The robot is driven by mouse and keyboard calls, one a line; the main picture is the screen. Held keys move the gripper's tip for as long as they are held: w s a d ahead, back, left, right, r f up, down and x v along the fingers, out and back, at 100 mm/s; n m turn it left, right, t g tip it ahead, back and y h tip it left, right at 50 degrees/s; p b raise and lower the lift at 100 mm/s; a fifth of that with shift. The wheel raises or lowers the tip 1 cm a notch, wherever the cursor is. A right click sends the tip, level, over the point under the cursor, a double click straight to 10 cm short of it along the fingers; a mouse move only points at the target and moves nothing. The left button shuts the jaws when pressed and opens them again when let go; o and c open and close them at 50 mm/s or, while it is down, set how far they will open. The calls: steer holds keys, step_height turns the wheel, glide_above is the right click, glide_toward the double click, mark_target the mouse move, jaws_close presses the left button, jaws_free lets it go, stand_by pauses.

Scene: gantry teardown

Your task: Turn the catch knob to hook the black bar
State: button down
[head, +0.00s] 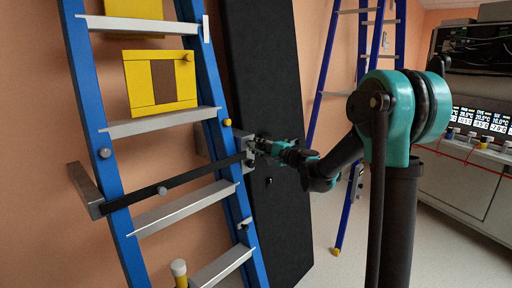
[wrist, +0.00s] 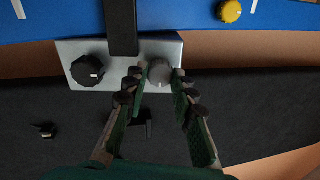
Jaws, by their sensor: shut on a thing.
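The black bar (head: 170,186) crosses the front of the blue ladder (head: 120,220). In the wrist view, the black bar (wrist: 121,25) reaches onto a silver plate (wrist: 75,48) between two knobs. A black knob (wrist: 88,70) with a white mark sits left of the bar. A round grey knob (wrist: 160,73) sits to its right. My gripper (wrist: 159,80) has its fingers on either side of the grey knob, shut on it. In the head view my gripper (head: 257,147) is at the plate. I cannot tell whether the bar is hooked.
A tall black panel (head: 262,60) stands behind the ladder. A yellow frame (head: 160,83) shows between the rungs. A yellow knob (wrist: 230,11) is on the blue rail. A second blue ladder (head: 325,80) and a bench with instruments (head: 480,125) stand at the right.

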steer(key=shift+m, duration=0.4)
steer(key=c, duration=1.2)
jaws_free()
steer(key=shift+d, duration=0.1)
steer(key=v, duration=1.2)
steer(key=shift+s, duration=0.1)
steer(key=s+d+f+n+g+h, duration=0.3)
steer(key=s+d+f+n+h, duration=0.15)
steer(key=s+f, duration=0.65)
steer(key=s+d+f+n+g+h, duration=0.3)
steer(key=s+d+f+n+h, duration=0.15)
steer(key=s+f, duration=0.65)
steer(key=s+d+f+h, duration=0.1)
steer(key=s+d+f, duration=0.1)
steer(key=d, duration=0.1)
steer(key=s+d+f+n+h, duration=0.1)
steer(key=s+d+h, duration=0.1)
steer(key=s+d, duration=0.1)
steer(key=s+d+f+h, duration=0.2)
steer(key=d, duration=0.1)
steer(key=shift+s+d+f+g, duration=0.25)
steer(key=shift+s+f+g, duration=0.05)
steer(key=shift+s+g, duration=0.1)
